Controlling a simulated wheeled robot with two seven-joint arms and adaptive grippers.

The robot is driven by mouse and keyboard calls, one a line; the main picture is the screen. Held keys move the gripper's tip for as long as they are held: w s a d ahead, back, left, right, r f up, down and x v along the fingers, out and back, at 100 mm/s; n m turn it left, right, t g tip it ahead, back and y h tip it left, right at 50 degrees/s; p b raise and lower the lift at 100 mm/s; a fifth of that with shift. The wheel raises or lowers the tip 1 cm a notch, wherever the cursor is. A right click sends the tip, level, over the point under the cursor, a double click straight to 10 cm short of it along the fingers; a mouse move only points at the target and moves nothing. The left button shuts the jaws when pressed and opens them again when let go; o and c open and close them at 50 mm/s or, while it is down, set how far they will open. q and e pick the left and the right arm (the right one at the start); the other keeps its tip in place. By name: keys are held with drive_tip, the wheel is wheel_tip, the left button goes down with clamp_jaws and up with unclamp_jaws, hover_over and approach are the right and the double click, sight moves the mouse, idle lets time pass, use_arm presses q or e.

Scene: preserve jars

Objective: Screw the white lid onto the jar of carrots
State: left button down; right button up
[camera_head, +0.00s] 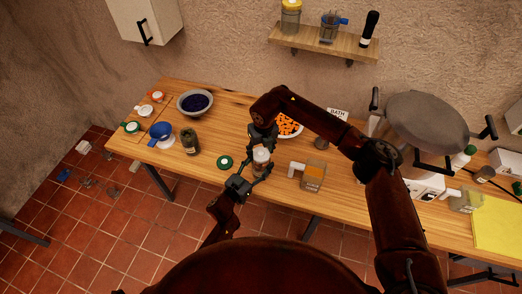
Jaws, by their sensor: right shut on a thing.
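A small jar with a pale top (261,155), seemingly the jar of carrots with the white lid, stands near the table's front edge, between my two grippers. Its contents and how the lid sits are too small to tell. My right gripper (263,146) comes down from above and is shut at the jar's pale top, seemingly on the white lid. My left gripper (254,172) reaches up from the front, its fingers beside the jar's lower part. Whether they grip the glass is unclear.
A bowl of orange pieces (290,126) stands behind, partly hidden by my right arm. A green lid (224,162) lies left of the jar, a dark jar (190,142) farther left. A glass mug (312,177) stands to the right. A blue funnel (160,132) is near the left end.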

drive_tip(key=m, duration=0.3)
drive_tip(key=shift+m+h, duration=0.3)
drive_tip(key=m, duration=0.3)
drive_tip(key=shift+m, duration=0.3)
drive_tip(key=m, duration=0.4)
drive_tip(key=shift+h, duration=0.4)
drive_tip(key=m, duration=0.8)
drive_tip(key=shift+g+h, duration=0.3)
drive_tip(key=shift+g, duration=0.1)
drive_tip(key=m, duration=0.4)
drive_tip(key=shift+m+g, duration=0.3)
drive_tip(key=m, duration=0.6)
drive_tip(key=shift+m+g, duration=0.3)
drive_tip(key=shift+w, duration=0.1)
